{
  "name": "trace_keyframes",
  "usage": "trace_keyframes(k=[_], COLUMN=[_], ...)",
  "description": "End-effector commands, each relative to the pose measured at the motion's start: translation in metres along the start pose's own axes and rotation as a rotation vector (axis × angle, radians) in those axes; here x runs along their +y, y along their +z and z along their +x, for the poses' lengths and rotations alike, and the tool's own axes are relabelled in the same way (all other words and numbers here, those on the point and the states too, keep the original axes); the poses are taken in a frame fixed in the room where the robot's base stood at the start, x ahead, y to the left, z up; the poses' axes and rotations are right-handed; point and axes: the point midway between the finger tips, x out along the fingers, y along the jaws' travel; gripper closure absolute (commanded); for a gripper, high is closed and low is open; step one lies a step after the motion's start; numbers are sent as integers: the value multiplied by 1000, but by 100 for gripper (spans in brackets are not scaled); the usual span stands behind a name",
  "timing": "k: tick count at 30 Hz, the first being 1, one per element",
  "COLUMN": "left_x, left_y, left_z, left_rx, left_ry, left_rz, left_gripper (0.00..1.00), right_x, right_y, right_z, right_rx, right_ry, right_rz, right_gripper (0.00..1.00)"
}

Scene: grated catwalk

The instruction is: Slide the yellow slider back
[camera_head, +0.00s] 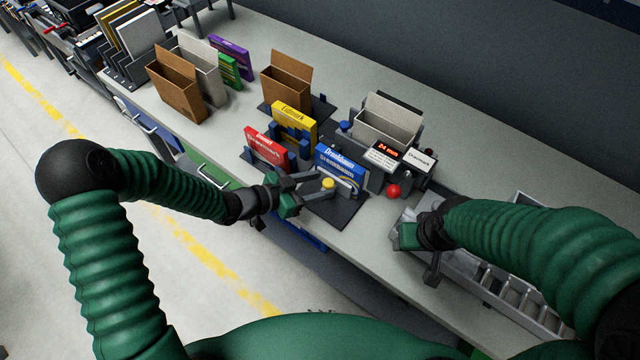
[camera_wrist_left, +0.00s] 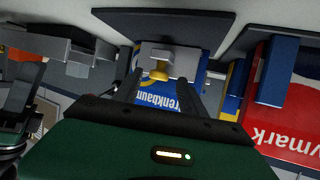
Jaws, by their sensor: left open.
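The yellow slider is a small yellow knob (camera_head: 328,183) in front of a blue and white box (camera_head: 341,167) on a dark plate (camera_head: 337,209). In the left wrist view the yellow knob (camera_wrist_left: 159,72) sits on a grey block, between my finger tips in the picture. My left gripper (camera_head: 312,188) is open, with its fingers reaching toward the knob from the left. I cannot tell whether a finger touches it. My right gripper (camera_head: 419,258) is at the right, over the grey tray, partly hidden by its own arm; its jaw state is unclear.
A red box (camera_head: 266,147) and a yellow box (camera_head: 293,122) stand left of the blue box. A device with a red display (camera_head: 388,150) and a red ball-shaped button (camera_head: 393,191) are to the right. A grey compartment tray (camera_head: 490,280) lies at the right. Brown cartons stand behind.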

Motion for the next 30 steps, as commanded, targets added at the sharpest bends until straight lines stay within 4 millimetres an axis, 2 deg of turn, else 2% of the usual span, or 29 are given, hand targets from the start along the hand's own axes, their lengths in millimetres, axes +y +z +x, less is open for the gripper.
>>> trace_keyframes(k=[3, 11, 22, 26, 30], left_x=[1, 0, 0, 0, 4], left_y=[0, 0, 0, 0, 3], left_z=[9, 10, 10, 9, -1], left_rx=[-1, -1, -1, -1, -2], left_ry=[0, 0, -1, -1, -1], left_rz=[-1, 0, 0, 0, -2], left_gripper=[51, 53, 100, 100, 100], right_x=[0, 0, 0, 0, 0], right_y=[0, 0, 0, 0, -1], right_z=[0, 0, 0, 0, -5], right_rx=[0, 0, 0, 0, 0], right_ry=[0, 0, 0, 0, 0], right_rz=[0, 0, 0, 0, 0], right_gripper=[48, 48, 48, 48, 48])
